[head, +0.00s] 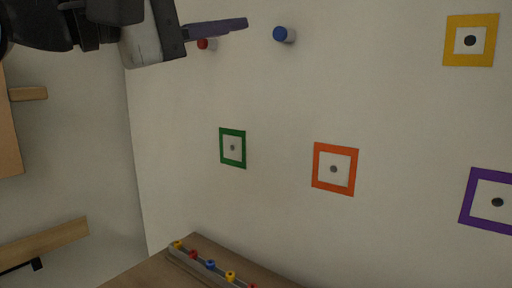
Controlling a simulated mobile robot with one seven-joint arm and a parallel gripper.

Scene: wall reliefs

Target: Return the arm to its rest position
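My gripper (243,24) is at the top left of the head view, with the dark end of my arm behind it. A dark, narrow finger points right, in front of the pale wall (290,100). A red-tipped peg (204,44) shows just below the finger and is partly hidden by it. A blue-tipped peg (284,35) stands on the wall to the right of the fingertip, apart from it. I see nothing held, but the gap between the fingers is not visible.
Green (232,131), orange (334,190), purple (485,224) and yellow (470,61) square frames with dark centre dots are on the wall. A rail (220,277) with several coloured pieces lies on a wooden surface (145,273) below. Wooden parts (40,243) show at left.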

